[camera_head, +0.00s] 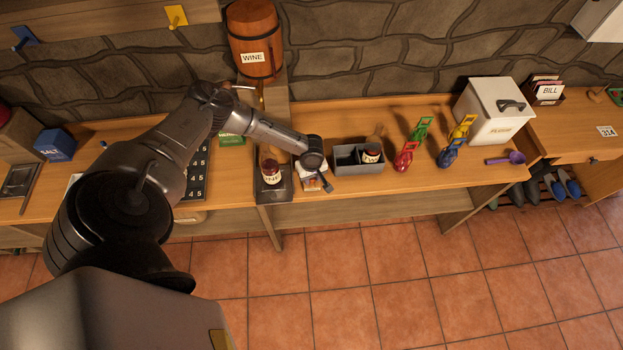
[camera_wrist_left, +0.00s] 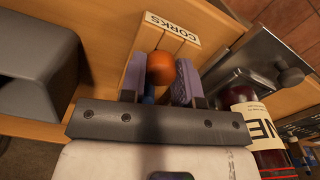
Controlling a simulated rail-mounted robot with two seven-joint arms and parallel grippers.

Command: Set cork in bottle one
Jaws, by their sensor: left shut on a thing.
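My left gripper (camera_head: 322,182) is over the table between a dark stand and a grey crate. In the left wrist view its fingers (camera_wrist_left: 163,82) are shut on an orange-brown cork (camera_wrist_left: 177,72), partly hidden between them. A box labelled CORKS (camera_wrist_left: 172,32) lies just beyond the fingertips. A dark red wine bottle (camera_head: 270,168) with a white label stands upright on the dark stand (camera_head: 273,195), left of the gripper. It also shows in the left wrist view (camera_wrist_left: 268,162), apart from the cork; its mouth is unclear. My right gripper is not in view.
The grey crate (camera_head: 358,170) right of the gripper holds another labelled bottle (camera_head: 371,152). Coloured clamps (camera_head: 418,135) and a white bin (camera_head: 490,105) stand farther right. A wooden WINE barrel (camera_head: 252,40) is behind. The table's front strip is fairly clear.

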